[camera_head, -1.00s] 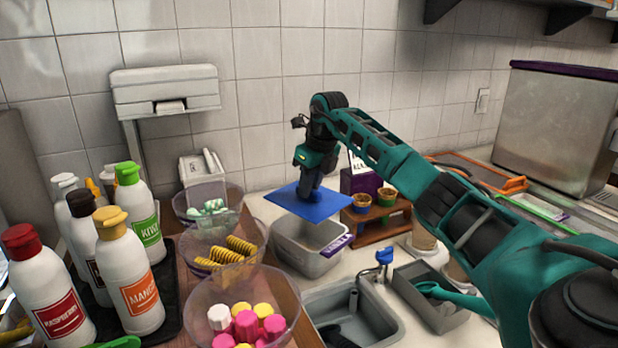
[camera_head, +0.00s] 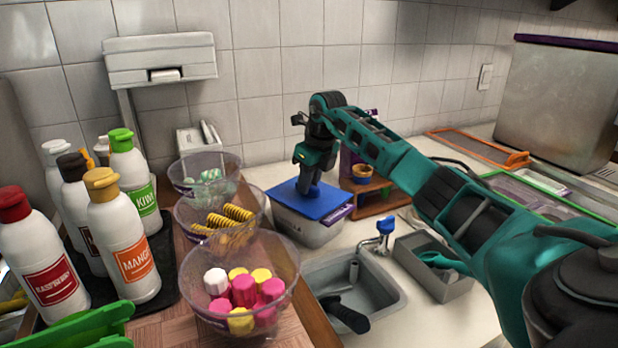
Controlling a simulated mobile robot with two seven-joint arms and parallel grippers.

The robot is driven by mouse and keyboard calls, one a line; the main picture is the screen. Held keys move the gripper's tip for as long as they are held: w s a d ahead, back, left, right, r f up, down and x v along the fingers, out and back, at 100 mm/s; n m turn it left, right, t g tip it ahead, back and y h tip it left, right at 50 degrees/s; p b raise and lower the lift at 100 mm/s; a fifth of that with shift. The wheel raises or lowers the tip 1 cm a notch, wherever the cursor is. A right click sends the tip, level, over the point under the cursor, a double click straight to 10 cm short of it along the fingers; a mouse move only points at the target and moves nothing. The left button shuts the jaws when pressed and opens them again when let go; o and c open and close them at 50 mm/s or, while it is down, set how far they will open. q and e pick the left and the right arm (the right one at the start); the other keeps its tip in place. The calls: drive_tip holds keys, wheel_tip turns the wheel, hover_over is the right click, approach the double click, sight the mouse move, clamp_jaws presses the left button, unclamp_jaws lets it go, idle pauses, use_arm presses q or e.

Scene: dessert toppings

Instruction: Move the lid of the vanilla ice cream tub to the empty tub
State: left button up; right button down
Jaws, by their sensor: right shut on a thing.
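The blue lid (camera_head: 287,199) is a flat square sheet held by my right gripper (camera_head: 311,190). The gripper is shut on its middle, pointing down. The lid lies over the top of a grey translucent tub (camera_head: 305,232) with a purple label on its right side. It looks level and touching or very near the rim; I cannot tell if it is seated. The tub's inside is hidden by the lid. I cannot make out which tub holds vanilla. My left gripper is not in view.
A small sink with a blue-topped tap (camera_head: 385,228) lies in front of the tub. Clear topping bowls (camera_head: 285,300) stand to its left, sauce bottles (camera_head: 127,255) further left. A wooden rack (camera_head: 375,203) is close on the right. Orange-edged (camera_head: 515,158) and green-edged trays lie far right.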

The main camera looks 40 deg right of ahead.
drive_tip(key=shift+f, duration=0.2)
drive_tip(key=c, duration=0.9)
unclamp_jaws()
drive_tip(key=shift+c, duration=0.2)
drive_tip(key=shift+r, duration=0.1)
drive_tip(key=v, duration=1.2)
drive_tip(key=shift+r+p, duration=0.35)
drive_tip(key=shift+s, duration=0.15)
